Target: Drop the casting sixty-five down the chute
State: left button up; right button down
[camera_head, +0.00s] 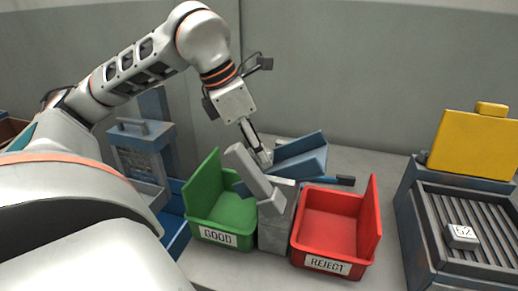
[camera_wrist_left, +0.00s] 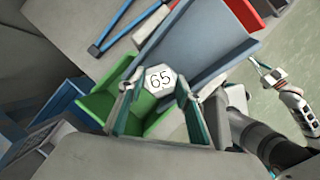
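The casting sixty-five (camera_wrist_left: 158,79) is a pale hexagonal block with "65" on its face. In the left wrist view it sits between the fingertips of my left gripper (camera_wrist_left: 157,92), which look closed on its sides. In the head view my left gripper (camera_head: 262,157) points down beside the blue chute (camera_head: 302,158); the casting cannot be made out there. The chute's blue-grey plate (camera_wrist_left: 205,50) shows behind the casting in the wrist view. What seems to be my right gripper (camera_wrist_left: 270,75) is small at the right of that view, its fingers unclear.
A green GOOD bin (camera_head: 224,210) and a red REJECT bin (camera_head: 331,222) stand either side of a grey post (camera_head: 275,232). Another casting marked 52 (camera_head: 461,235) lies on a slatted grate (camera_head: 485,262) under a raised yellow lid (camera_head: 475,145) at right.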

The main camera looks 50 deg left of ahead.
pick_arm(q)
jog(key=o, duration=0.3)
jog(key=shift+o, duration=0.2)
jog(key=v, duration=1.2)
dwell(1.1)
